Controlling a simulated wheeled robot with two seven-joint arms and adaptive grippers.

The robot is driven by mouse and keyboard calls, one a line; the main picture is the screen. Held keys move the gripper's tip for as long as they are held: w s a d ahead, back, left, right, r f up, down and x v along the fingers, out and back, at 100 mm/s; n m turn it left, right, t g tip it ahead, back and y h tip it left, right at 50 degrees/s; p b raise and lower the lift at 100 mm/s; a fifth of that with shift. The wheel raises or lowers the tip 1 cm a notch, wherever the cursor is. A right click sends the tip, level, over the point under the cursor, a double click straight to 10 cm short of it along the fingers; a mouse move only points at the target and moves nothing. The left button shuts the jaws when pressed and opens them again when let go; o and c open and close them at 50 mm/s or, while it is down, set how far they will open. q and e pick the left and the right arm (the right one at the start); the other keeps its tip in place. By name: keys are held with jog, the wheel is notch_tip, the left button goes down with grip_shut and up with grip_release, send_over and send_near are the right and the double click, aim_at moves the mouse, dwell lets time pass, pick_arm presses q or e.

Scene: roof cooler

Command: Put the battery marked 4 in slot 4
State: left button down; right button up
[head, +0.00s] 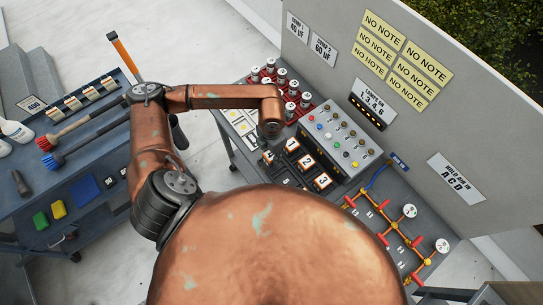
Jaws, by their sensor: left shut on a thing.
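My left gripper (269,148) points down at the left edge of the battery group on the grey bench. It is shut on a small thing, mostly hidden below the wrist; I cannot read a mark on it. Three batteries with orange-edged white tops stand in a slanting row: battery 1 (292,145), battery 2 (306,162) and battery 3 (323,181). A dark slot area (287,182) lies to the left of them, partly hidden by my copper body; its slot numbers are too small to read. My right gripper is not in view.
A grey control box (340,140) with coloured knobs stands right of the batteries. A red rack of silver cans (281,82) is behind. Orange pipes with gauges (387,228) lie at the right. A blue cart (75,165) with brushes stands left. An upright panel (420,130) closes the back.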

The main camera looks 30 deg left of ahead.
aim_at(272, 157)
pick_arm(q)
jog(key=shift+w+a+f, duration=0.1)
jog(key=shift+w+f, duration=0.1)
jog(key=shift+f, duration=0.05)
notch_tip(272, 157, down, 3)
jog(key=shift+p, duration=0.55)
jog(key=shift+f, duration=0.1)
jog(key=shift+f, duration=0.1)
jog(key=c, duration=1.3)
grip_release()
